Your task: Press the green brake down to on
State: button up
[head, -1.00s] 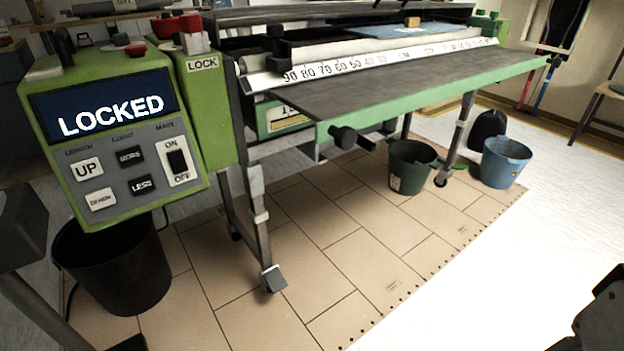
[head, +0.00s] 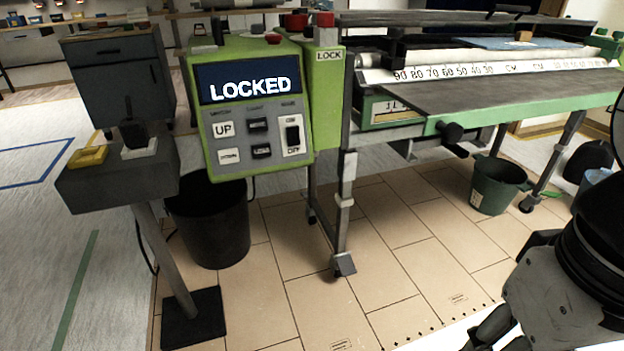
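A small green piece (head: 552,194), which looks like the green brake, shows low beside the black caster wheel (head: 527,204) of the paster's far front leg. It is small and partly hidden, so I cannot tell whether it is up or down. The nearer leg has a grey pedal-like piece (head: 343,264) at its foot. My gripper (head: 490,332) is at the bottom right, dark and cut by the frame edge. It is apart from the brake and much nearer to me. Its finger opening cannot be made out.
The green control box (head: 210,120) reads LOCKED. A black bin (head: 208,225) stands under it. A grey pedestal (head: 118,180) with a yellow and a white switch stands at left. A dark green bucket (head: 492,188) stands near the far leg; a blue bucket (head: 597,178) is at right.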

aim_at(546, 193)
jog(key=z, duration=1.3)
jog(key=i+l+u, duration=0.1)
jog(key=i+l, duration=0.65)
jog(key=i+l+u, duration=0.15)
jog(key=i+l, duration=0.2)
jog(key=i+l+u, duration=0.1)
jog(key=i+l, duration=0.35)
jog(key=i+l+u, duration=0.1)
jog(key=i+l, duration=0.6)
jog(key=l, duration=0.25)
jog(key=i+l+u, duration=0.15)
jog(key=i+l, duration=0.2)
jog(key=i+l+u, duration=0.1)
jog(key=i+l, duration=0.2)
jog(key=l, duration=0.35)
